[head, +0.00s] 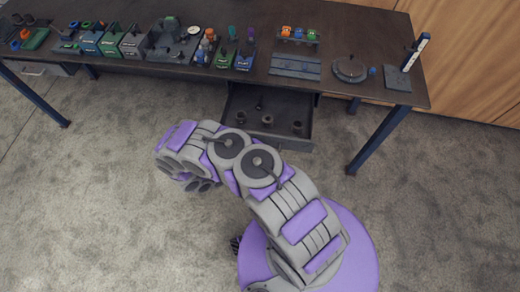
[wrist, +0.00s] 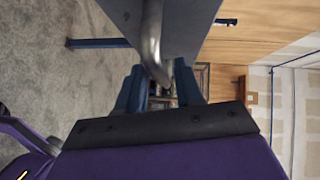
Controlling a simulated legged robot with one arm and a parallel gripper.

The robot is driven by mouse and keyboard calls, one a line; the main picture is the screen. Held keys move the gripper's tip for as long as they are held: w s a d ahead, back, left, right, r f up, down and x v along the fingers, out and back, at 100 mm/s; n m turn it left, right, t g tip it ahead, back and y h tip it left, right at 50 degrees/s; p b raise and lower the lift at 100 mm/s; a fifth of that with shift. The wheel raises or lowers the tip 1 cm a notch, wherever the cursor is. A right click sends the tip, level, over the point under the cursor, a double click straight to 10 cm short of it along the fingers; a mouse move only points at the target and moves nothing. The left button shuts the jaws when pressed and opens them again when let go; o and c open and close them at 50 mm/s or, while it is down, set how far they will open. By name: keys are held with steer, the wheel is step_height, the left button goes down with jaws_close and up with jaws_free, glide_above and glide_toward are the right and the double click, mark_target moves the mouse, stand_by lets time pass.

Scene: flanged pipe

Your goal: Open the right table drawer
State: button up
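The right table drawer (head: 282,137) is pulled out under the dark table (head: 240,82) in the head view, with a few small round parts inside. Its front panel (wrist: 180,25) fills the top of the wrist view, with the curved metal handle (wrist: 152,45) on it. My gripper (wrist: 160,88) shows two blue fingers standing apart. The handle lies at the gap between them, and space shows around it. I cannot tell whether a finger touches it. In the head view my arm hides the gripper and the handle.
Bins, tools and small parts line the tabletop. A blue table leg (head: 378,138) stands to the right of the drawer. Another drawer (head: 42,69) is at the far left. The carpet (head: 90,190) in front is clear.

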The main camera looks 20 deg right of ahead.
steer(key=p+v, duration=0.2)
steer(key=v, duration=1.4)
steer(key=shift+s+p, duration=0.15)
steer(key=shift+p, duration=0.25)
steer(key=shift+a, duration=0.1)
steer(key=w+d+r+m+g, duration=0.2)
steer(key=d+r+m, duration=0.25)
steer(key=r, duration=0.25)
steer(key=w+d+r+m+g, duration=0.25)
steer(key=r+m, duration=0.25)
steer(key=r, duration=0.3)
steer(key=s+d+r+m+g+y, duration=0.2)
steer(key=d+r+m, duration=0.2)
steer(key=r+m, duration=0.25)
steer(key=s+d+r+m+g+y, duration=0.25)
steer(key=d+r+m, duration=0.2)
steer(key=r, duration=0.35)
steer(key=s+r+m+y, duration=0.6)
steer(key=s+r+m, duration=0.3)
steer(key=s+m, duration=0.1)
steer(key=s+a+r+m+t+y, duration=0.1)
steer(key=s+a+m+t+y, duration=0.1)
steer(key=s+m, duration=0.2)
steer(key=s+a+r+m+t+y, duration=0.2)
steer(key=s+m, duration=0.3)
steer(key=s, duration=0.4)
steer(key=shift+s+a+r+y, duration=0.25)
steer(key=shift+s+a+y, duration=0.05)
steer(key=shift+a+y, duration=0.5)
steer(key=shift+d, duration=0.1)
